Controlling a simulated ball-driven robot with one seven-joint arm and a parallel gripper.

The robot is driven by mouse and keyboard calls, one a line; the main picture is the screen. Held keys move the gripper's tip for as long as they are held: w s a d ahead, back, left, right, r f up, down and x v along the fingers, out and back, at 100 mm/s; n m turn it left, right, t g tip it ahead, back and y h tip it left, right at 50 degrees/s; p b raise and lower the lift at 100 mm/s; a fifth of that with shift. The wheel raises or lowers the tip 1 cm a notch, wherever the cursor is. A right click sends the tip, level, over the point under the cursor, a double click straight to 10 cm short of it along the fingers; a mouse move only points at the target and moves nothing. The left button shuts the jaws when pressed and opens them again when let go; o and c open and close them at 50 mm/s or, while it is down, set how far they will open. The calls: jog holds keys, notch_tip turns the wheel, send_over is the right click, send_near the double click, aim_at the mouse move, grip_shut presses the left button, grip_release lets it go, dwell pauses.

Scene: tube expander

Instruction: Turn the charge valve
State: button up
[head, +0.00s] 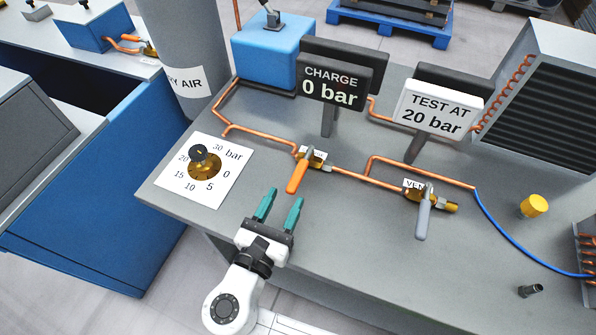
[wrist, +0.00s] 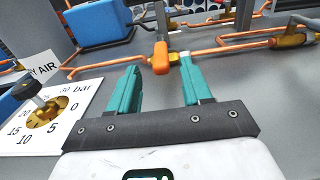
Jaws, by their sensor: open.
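The charge valve (head: 299,172) is a brass valve with an orange lever on the copper line, below the black sign reading "CHARGE 0 bar" (head: 331,86). Its lever slants down toward the front left in the head view. In the wrist view the orange lever (wrist: 161,58) shows end-on, just beyond and between the fingertips. My gripper (head: 281,204) is open and empty, with two teal fingers pointing at the valve from the front left. It is apart from the lever. In the wrist view my gripper (wrist: 160,78) spans the middle.
A brass regulator knob (head: 204,164) sits on a white dial plate (head: 226,182) at left. A grey-levered vent valve (head: 423,210) stands to the right. A sign reads "TEST AT 20 bar" (head: 435,107). A yellow cap (head: 534,206) and blue hose (head: 510,243) lie right.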

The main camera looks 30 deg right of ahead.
aim_at(297, 176)
jog(key=x, duration=0.7)
jog(key=shift+w+d+p, duration=0.1)
jog(key=shift+d+p, duration=0.05)
jog(key=shift+p, duration=0.2)
grip_shut()
